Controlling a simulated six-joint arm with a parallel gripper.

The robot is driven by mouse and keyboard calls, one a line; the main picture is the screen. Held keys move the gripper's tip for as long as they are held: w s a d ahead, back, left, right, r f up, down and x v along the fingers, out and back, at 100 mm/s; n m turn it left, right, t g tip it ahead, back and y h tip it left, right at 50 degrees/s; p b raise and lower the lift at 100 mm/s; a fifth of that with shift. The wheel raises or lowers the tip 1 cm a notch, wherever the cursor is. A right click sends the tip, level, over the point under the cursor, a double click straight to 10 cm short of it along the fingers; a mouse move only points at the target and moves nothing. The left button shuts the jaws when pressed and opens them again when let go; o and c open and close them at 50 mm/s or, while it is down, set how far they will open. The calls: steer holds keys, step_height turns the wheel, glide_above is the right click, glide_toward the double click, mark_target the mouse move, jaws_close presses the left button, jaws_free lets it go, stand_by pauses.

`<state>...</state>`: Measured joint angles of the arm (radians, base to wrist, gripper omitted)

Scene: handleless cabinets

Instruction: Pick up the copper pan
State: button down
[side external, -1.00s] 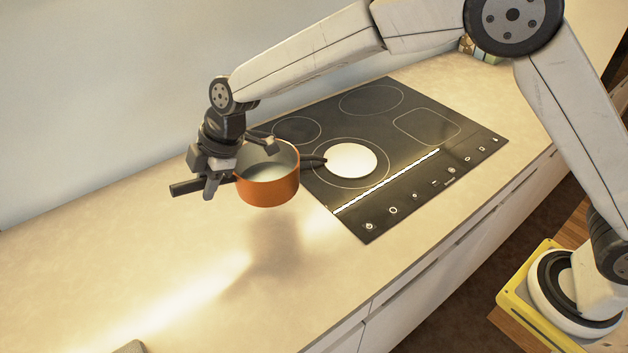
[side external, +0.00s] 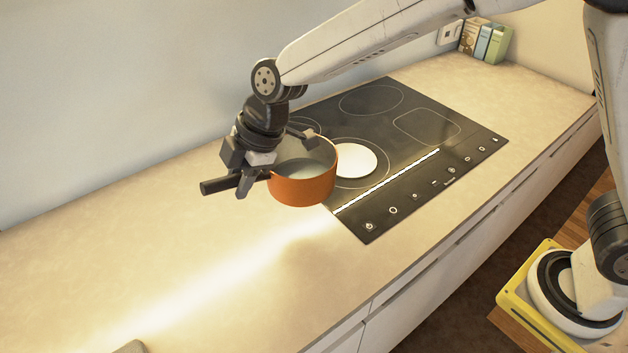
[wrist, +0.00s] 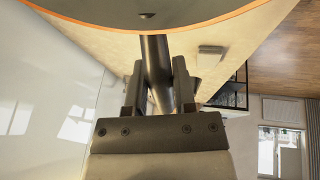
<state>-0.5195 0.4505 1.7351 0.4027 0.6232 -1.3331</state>
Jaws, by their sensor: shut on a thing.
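The copper pan (side external: 303,190) is an orange-copper pot with a pale inside and a dark handle (side external: 220,184) pointing left. It hangs in the air above the counter, just in front of the cooktop's left edge in the side view. My gripper (side external: 246,186) is shut on the handle close to the pan body. In the wrist view the two fingers (wrist: 160,95) stand on either side of the dark handle (wrist: 157,70), and the pan's orange rim (wrist: 205,26) and body fill the top. A white round disc (side external: 356,161) lies on the cooktop, partly behind the pan.
The black cooktop (side external: 400,170) is set into the beige counter (side external: 180,260). The wall is close behind my gripper. Small boxes (side external: 484,42) stand at the far end of the counter. The counter's front left is largely clear, apart from a grey object (side external: 130,347) at the bottom edge.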

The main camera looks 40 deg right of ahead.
steer(key=shift+s+d+r, duration=0.35)
steer(key=shift+s+r, duration=0.1)
steer(key=shift+s, duration=0.2)
steer(key=shift+s+d, duration=0.1)
steer(key=shift+s, duration=0.1)
steer(key=shift+w+d, duration=0.1)
stand_by(0.5)
steer(key=w+d+f+m, duration=0.2)
steer(key=w+d, duration=0.5)
steer(key=d, duration=0.4)
steer(key=w+d+f+m+t+h, duration=0.1)
steer(key=w+d+f+m, duration=0.1)
steer(key=w+d, duration=0.5)
steer(key=d+f, duration=0.1)
steer(key=d, duration=0.3)
steer(key=shift+w+t, duration=0.15)
steer(key=shift+t, duration=0.15)
steer(key=shift+a+f, duration=0.1)
steer(key=shift+f, duration=3.35)
